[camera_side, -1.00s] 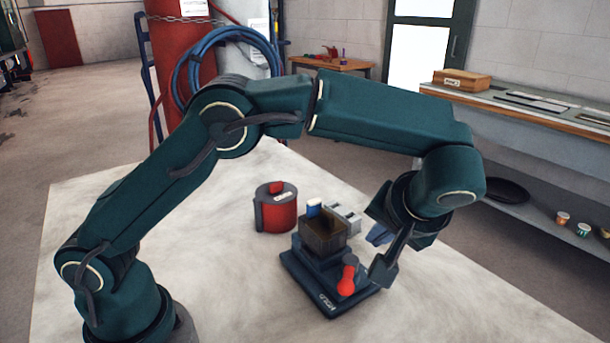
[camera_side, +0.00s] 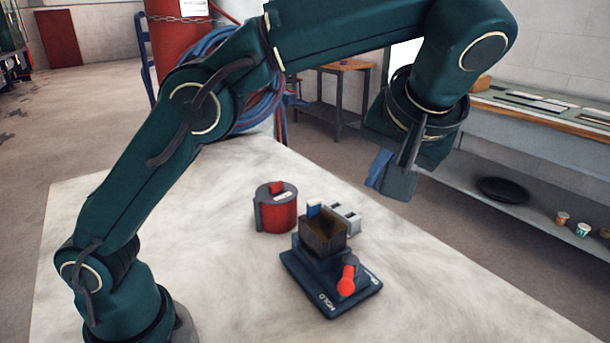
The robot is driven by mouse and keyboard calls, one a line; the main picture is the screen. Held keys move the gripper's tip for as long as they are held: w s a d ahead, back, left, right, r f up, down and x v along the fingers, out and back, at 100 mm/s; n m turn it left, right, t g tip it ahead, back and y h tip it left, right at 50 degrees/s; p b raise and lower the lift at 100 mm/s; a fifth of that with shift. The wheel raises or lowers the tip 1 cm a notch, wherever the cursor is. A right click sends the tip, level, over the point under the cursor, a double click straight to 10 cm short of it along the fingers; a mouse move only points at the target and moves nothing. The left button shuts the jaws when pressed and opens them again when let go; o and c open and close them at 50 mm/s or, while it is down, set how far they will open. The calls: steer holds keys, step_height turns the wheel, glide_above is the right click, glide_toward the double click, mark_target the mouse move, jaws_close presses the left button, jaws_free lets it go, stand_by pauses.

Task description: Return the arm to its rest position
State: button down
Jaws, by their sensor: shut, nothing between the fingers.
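My gripper (camera_side: 390,177) is raised above the white table (camera_side: 200,250), up and to the right of the dark blue device. It points down, and its fingers are shut with nothing between them. My arm arches over the table from its base at the lower left.
A small grey block (camera_side: 347,218) and a blue piece (camera_side: 314,208) are behind and at the box. A workbench (camera_side: 540,110) runs along the right wall. The table's right and front areas are clear.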

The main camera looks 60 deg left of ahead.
steer(key=s+a+r+h, duration=0.2)
steer(key=s+a+r, duration=0.2)
steer(key=s+a, duration=0.55)
steer(key=s+d+f+m+t+h, duration=0.2)
steer(key=s+f+m+h, duration=0.2)
steer(key=f, duration=0.6)
steer(key=shift+s+d+f+m, duration=0.25)
steer(key=shift+s+f+m, duration=0.2)
steer(key=shift+s, duration=0.8)
